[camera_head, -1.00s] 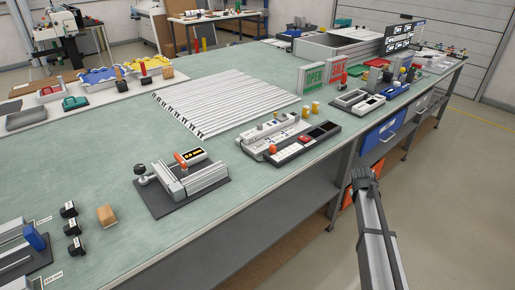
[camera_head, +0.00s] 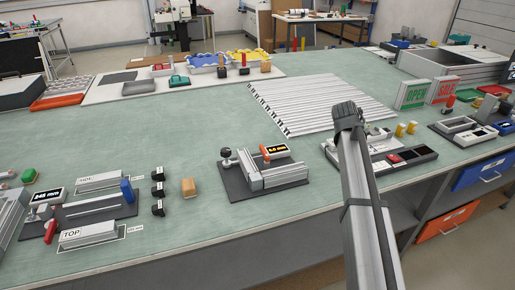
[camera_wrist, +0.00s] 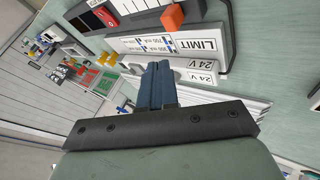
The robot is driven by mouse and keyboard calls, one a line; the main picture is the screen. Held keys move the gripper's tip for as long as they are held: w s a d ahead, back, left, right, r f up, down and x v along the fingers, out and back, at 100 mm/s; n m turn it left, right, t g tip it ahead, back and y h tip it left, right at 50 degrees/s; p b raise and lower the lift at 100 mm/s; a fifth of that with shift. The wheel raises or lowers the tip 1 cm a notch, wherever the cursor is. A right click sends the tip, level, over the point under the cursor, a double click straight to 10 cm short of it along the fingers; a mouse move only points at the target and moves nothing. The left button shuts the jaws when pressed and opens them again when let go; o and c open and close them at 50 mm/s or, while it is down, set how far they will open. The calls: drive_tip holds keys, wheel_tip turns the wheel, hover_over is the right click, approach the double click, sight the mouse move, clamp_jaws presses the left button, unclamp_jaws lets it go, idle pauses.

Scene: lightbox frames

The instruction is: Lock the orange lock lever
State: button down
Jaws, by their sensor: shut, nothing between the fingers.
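The orange lock lever (camera_head: 264,153) stands on a grey clamp fixture (camera_head: 275,178) with a dark base, left of my arm in the head view. The lever leans beside a small display. My gripper (camera_head: 345,110) is over the table's right part, apart from the lever and to its right. In the wrist view, its dark blue fingers (camera_wrist: 157,82) are together and empty. The orange lever cannot be clearly made out there. The wrist view instead shows an orange-red block (camera_wrist: 172,17) on another device.
A white device marked LIMIT (camera_wrist: 175,45) lies beyond my fingers in the wrist view. A ribbed panel (camera_head: 310,100) lies behind the fixture. The green tabletop (camera_head: 190,125) has free room behind the fixture.

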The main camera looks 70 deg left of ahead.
drive_tip(key=s+a+r, duration=0.1)
drive_tip(key=s+a, duration=0.2)
drive_tip(key=s, duration=0.4)
drive_tip(key=s+a+r+y, duration=0.1)
drive_tip(key=s+a, duration=0.2)
drive_tip(key=s, duration=0.4)
drive_tip(key=s+a+r, duration=0.1)
drive_tip(key=s+a, duration=0.2)
drive_tip(key=s, duration=0.4)
drive_tip(key=g, duration=0.1)
approach(264, 153)
drive_tip(key=s+a+r, duration=0.1)
drive_tip(key=s+a, duration=0.2)
drive_tip(key=s, duration=0.3)
drive_tip(key=shift+n, duration=0.4)
drive_tip(key=x, duration=0.9)
drive_tip(key=shift+a+f, duration=0.3)
drive_tip(key=shift+f, duration=0.05)
drive_tip(key=shift+w+d, duration=0.1)
drive_tip(key=shift+w, duration=1.9)
